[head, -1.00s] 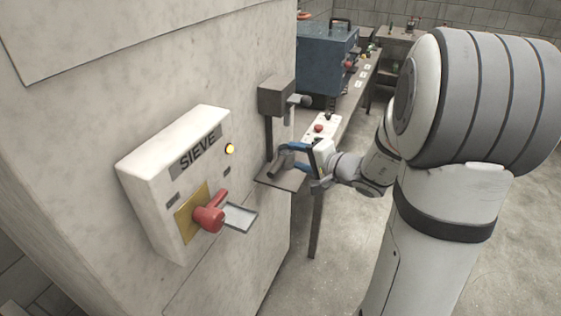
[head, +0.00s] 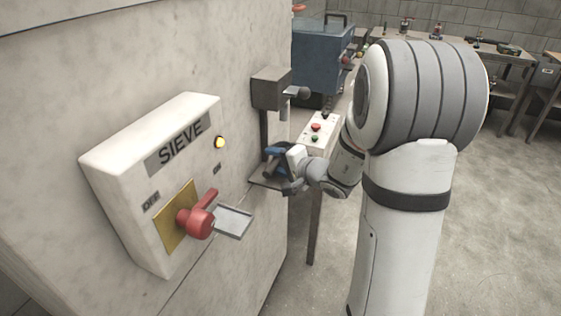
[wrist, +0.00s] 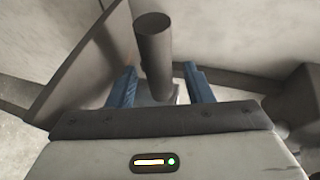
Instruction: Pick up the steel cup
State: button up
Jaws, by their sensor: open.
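My gripper (head: 278,160) is just above the small metal shelf (head: 262,181) under the grey wall-mounted head and spout (head: 285,104). Its blue fingers are open in the wrist view (wrist: 160,88). A grey cylinder (wrist: 155,55) with a round end stands out between and beyond the fingers, with a gap visible on both sides. It may be the steel cup, but I cannot tell for certain. A paler surface shows at its lower end. In the head view, my gripper hides most of what lies between its fingers.
The white SIEVE box (head: 165,170) with a red lever (head: 197,217) and a small tray (head: 233,221) is on the wall at left. A white button panel (head: 317,130) is behind my gripper. A blue machine (head: 322,65) stands further back. Open floor lies to the right.

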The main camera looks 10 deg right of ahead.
jog(key=shift+x, duration=1)
grip_shut()
